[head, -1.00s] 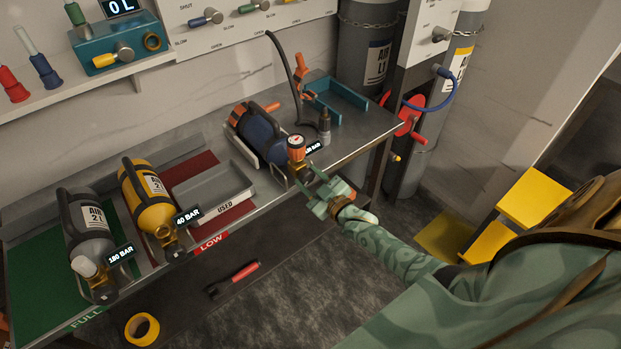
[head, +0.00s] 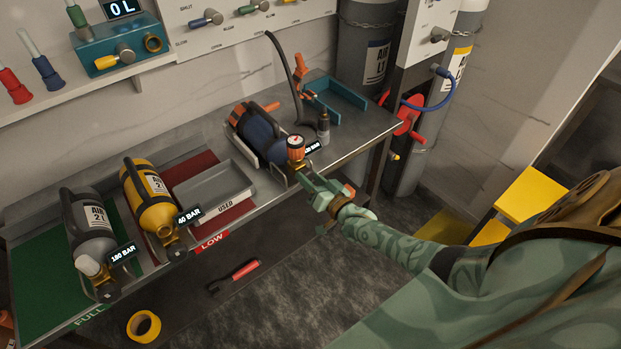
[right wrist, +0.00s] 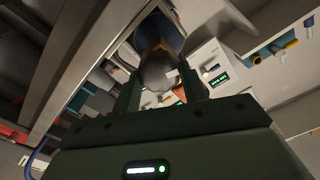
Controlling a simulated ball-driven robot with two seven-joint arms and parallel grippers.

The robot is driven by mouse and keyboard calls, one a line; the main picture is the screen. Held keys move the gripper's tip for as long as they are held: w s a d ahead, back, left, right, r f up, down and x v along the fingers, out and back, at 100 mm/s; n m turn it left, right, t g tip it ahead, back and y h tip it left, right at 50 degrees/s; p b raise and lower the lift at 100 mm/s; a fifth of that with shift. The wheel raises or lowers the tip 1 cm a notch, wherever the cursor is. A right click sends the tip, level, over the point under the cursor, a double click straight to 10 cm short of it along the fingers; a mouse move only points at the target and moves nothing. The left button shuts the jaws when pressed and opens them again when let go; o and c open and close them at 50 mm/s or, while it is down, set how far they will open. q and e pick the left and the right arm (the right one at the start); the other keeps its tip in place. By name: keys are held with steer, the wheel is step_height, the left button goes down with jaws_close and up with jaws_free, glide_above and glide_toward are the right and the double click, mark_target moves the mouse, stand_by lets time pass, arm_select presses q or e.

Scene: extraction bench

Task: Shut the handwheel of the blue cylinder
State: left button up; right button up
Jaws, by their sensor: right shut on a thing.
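The blue cylinder (head: 262,138) lies in a cradle at the right part of the bench, with a black and orange handle and a red-orange gauge (head: 296,141) at its valve end. My right gripper (head: 306,181) is at this valve end, over the bench's front edge. In the right wrist view its two fingers (right wrist: 160,88) are shut on a round grey handwheel (right wrist: 158,72), with the blue body behind it. In the head view the gripper hides the handwheel. How far the wheel is turned cannot be told. My left gripper is not in view.
A yellow cylinder (head: 150,198) and a grey cylinder (head: 92,232) lie to the left, beside a grey USED tray (head: 214,187). A black hose and a small bottle (head: 323,128) stand close behind the gauge. A teal holder (head: 338,97) is farther back.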

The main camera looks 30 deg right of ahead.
steer(key=m, duration=0.3)
steer(key=shift+f+m, duration=0.2)
steer(key=shift+m, duration=0.2)
steer(key=m, duration=0.3)
steer(key=m+b, duration=0.1)
steer(key=m, duration=0.3)
steer(key=shift+s+f, duration=0.1)
steer(key=shift+m+b, duration=0.35)
steer(key=shift+m, duration=1.55)
steer(key=o, duration=1)
steer(key=shift+d, duration=0.1)
steer(key=s+d+p, duration=0.1)
steer(key=s+p, duration=0.1)
steer(key=s, duration=1.4)
steer(key=shift+p, duration=0.4)
